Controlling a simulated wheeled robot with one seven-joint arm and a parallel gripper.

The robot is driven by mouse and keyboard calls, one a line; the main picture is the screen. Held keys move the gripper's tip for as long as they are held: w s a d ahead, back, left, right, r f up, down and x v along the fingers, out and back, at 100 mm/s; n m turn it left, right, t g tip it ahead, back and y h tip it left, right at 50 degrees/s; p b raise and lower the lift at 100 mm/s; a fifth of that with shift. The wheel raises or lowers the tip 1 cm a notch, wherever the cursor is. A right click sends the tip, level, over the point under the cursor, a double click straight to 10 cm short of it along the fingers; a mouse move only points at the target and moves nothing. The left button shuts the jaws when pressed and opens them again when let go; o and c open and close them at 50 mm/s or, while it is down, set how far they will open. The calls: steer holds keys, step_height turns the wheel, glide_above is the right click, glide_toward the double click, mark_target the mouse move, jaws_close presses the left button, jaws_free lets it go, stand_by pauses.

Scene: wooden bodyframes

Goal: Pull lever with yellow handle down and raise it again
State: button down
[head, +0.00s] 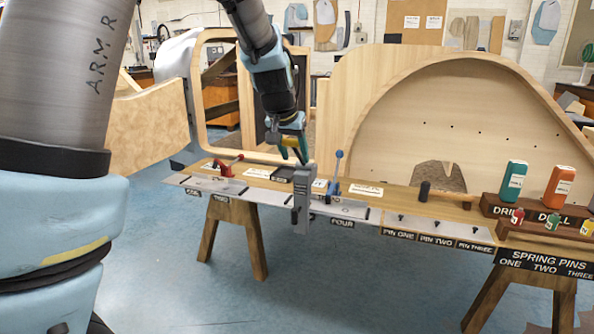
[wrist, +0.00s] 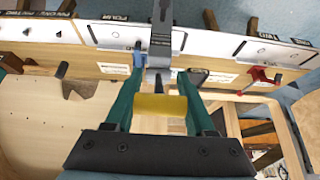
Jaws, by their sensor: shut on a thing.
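The yellow handle (wrist: 160,107) is a short cylinder lying crosswise between the two green fingers of my gripper (wrist: 161,82) in the wrist view. My gripper is shut on it. The grey unit stands at the bench's front edge and also shows at the top of the wrist view (wrist: 163,30). Exactly how the lever is tilted is hard to tell.
A blue-handled lever (head: 335,172) stands close on the right, and a red clamp lever (head: 228,167) on the left. Large wooden frames (head: 440,110) rise behind the bench.

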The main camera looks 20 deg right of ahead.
step_height(320, 180, down, 7)
steer(key=s+a+t+h+b, duration=0.1)
steer(key=s+t+h+b, duration=0.1)
steer(key=b, duration=1.2)
steer(key=shift+a, duration=0.4)
steer(key=shift+w+d+r, duration=0.1)
steer(key=shift+d+r, duration=0.05)
steer(key=shift+r, duration=0.1)
stand_by(0.6)
steer(key=shift+c, duration=1.2)
jaws_free()
steer(key=shift+f, duration=0.1)
steer(key=p+v, duration=0.1)
steer(key=v, duration=0.9)
steer(key=shift+s+a+p, duration=0.3)
steer(key=shift+a+p, duration=0.05)
